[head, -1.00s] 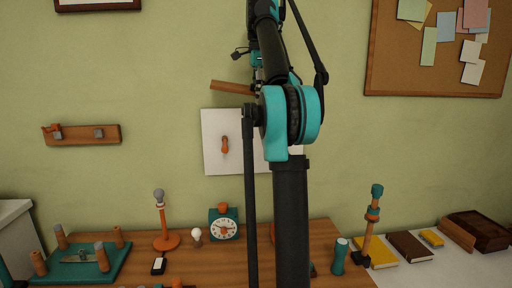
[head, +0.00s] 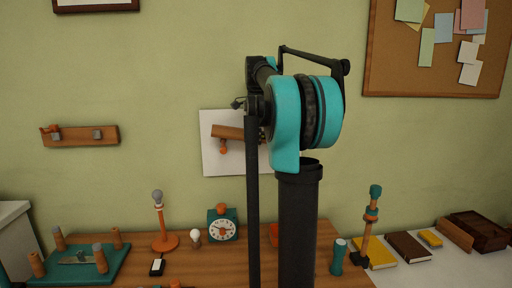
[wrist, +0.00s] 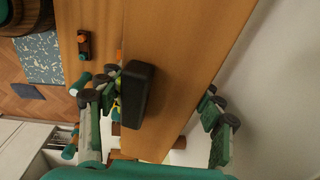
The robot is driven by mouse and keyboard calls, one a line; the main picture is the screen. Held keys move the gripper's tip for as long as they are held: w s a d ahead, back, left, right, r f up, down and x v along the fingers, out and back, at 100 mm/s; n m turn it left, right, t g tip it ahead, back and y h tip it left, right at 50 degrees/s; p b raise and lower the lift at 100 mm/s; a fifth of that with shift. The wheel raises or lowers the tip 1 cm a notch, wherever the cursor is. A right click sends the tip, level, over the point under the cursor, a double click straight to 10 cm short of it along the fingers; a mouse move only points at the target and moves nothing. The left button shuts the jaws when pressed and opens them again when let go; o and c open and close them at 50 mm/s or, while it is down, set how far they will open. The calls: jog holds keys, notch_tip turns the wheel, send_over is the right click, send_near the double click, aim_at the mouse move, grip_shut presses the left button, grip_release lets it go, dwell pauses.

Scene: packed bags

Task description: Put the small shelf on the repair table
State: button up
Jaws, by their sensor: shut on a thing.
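The small shelf, a brown wooden plank (head: 228,132), is held up in front of the wall, and its right part is hidden behind my arm in the head view. In the wrist view a broad wooden board (wrist: 185,55) lies between my fingers, with a dark block on its face. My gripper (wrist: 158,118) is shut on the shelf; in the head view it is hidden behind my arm. The repair table (head: 210,265) is the wooden table below, apart from the held shelf.
A white wall panel (head: 215,165) is behind the plank. Books (head: 410,246) lie on a white surface at right.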

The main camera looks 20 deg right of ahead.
jog(key=shift+f, duration=1.35)
jog(key=shift+f, duration=0.15)
jog(key=o, duration=1.9)
